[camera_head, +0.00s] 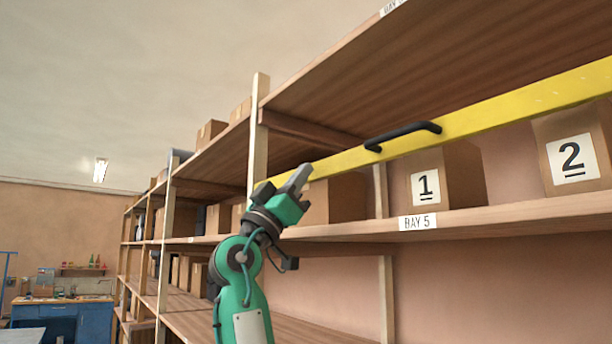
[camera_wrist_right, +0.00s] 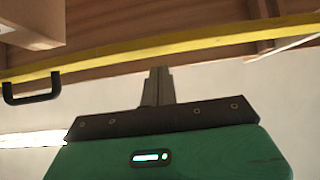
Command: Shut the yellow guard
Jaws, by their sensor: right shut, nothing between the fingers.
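The yellow guard (camera_head: 520,103) is a long flat bar running across the front of the bay, between the upper shelf and the lower shelf. A black handle (camera_head: 403,134) is fixed to its face. My right gripper (camera_head: 303,174) is shut and empty, near the bar's left end and left of the handle. In the right wrist view, the guard (camera_wrist_right: 190,42) crosses above the gripper's closed fingers (camera_wrist_right: 158,74), and the handle (camera_wrist_right: 32,92) is at the left, apart from them. I cannot tell whether the fingertips touch the bar. My left gripper is not in view.
Boxes marked 1 (camera_head: 448,180) and 2 (camera_head: 574,155) stand on the shelf labelled BAY 5 (camera_head: 417,222). A wooden post (camera_head: 258,135) rises just left of my right gripper. More shelving runs back left, towards a blue workbench (camera_head: 62,315).

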